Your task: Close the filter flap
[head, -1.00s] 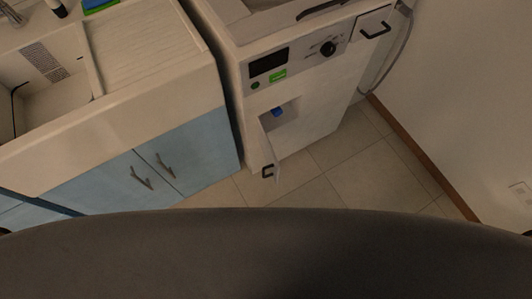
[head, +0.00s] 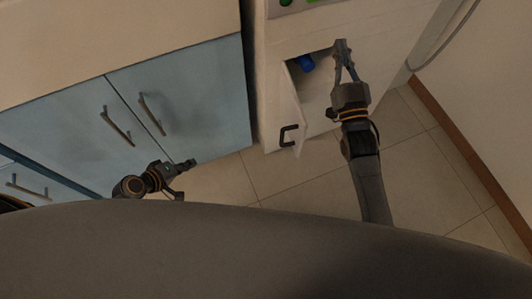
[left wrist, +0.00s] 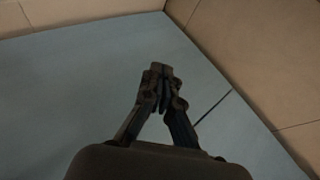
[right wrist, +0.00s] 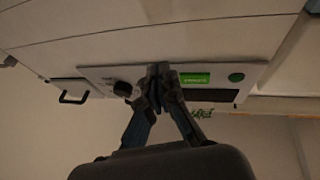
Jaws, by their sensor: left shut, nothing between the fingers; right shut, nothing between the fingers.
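The filter flap (head: 296,112) is a narrow white door with a black handle (head: 289,135), low on the white machine in the head view. It stands open, swung outward at the left side of its recess. A blue filter cap (head: 306,63) shows inside the recess. My right gripper (head: 341,44) is shut and empty, to the right of the flap and apart from it, over the right part of the recess. It also shows in the right wrist view (right wrist: 158,70). My left gripper (head: 191,163) is shut and empty, left of the flap; it also shows in the left wrist view (left wrist: 160,68).
Blue cabinet doors (head: 190,75) with metal handles stand left of the machine. The right wrist view shows the machine's panel with a knob (right wrist: 122,88), a green label (right wrist: 195,79) and a drawer handle (right wrist: 73,97). Tiled floor (head: 285,185) is free below the flap.

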